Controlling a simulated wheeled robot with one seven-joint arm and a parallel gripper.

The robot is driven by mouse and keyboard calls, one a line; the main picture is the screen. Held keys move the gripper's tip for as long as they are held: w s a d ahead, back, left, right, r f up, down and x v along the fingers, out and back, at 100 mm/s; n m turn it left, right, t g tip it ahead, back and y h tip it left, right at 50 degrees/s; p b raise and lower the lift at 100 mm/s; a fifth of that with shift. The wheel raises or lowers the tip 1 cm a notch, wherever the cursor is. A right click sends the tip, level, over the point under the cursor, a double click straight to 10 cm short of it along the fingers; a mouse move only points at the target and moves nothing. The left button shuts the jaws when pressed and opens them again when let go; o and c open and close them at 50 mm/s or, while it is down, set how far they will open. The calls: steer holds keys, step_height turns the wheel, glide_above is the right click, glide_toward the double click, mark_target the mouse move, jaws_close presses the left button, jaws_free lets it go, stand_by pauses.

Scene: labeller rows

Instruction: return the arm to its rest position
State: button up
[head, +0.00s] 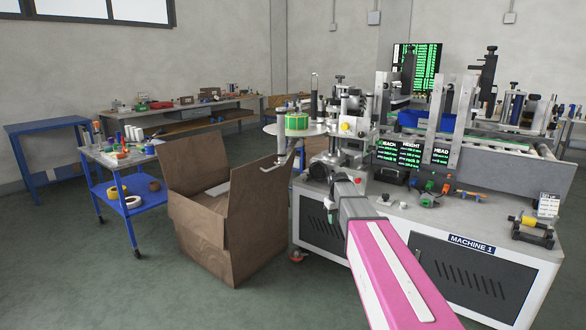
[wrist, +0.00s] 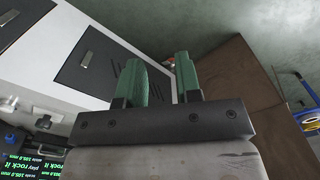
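My gripper (wrist: 160,78) shows in the wrist view with two green fingers apart and nothing between them. In the head view my pink arm reaches forward from the bottom right, and the gripper (head: 330,196) is small and partly hidden at its far end. It is in front of the white cabinet of Machine 1 (head: 390,230), to the right of the open cardboard box (head: 225,235).
In the wrist view the cabinet (wrist: 60,55) is on the left and the cardboard box (wrist: 235,80) on the right. A blue cart (head: 130,190) with tape rolls stands left of the box. Small tools lie on the machine's top. Green floor is clear at front left.

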steer(key=s+f+m, duration=0.1)
steer(key=s+f, duration=0.3)
steer(key=s, duration=0.5)
steer(key=s+f+m, duration=0.1)
steer(key=s+f, duration=0.2)
steer(key=s, duration=0.6)
steer(key=s+f+m, duration=0.1)
steer(key=s+f, duration=0.3)
steer(key=s, duration=0.6)
steer(key=shift+d+f, duration=0.35)
steer(key=shift+d, duration=0.05)
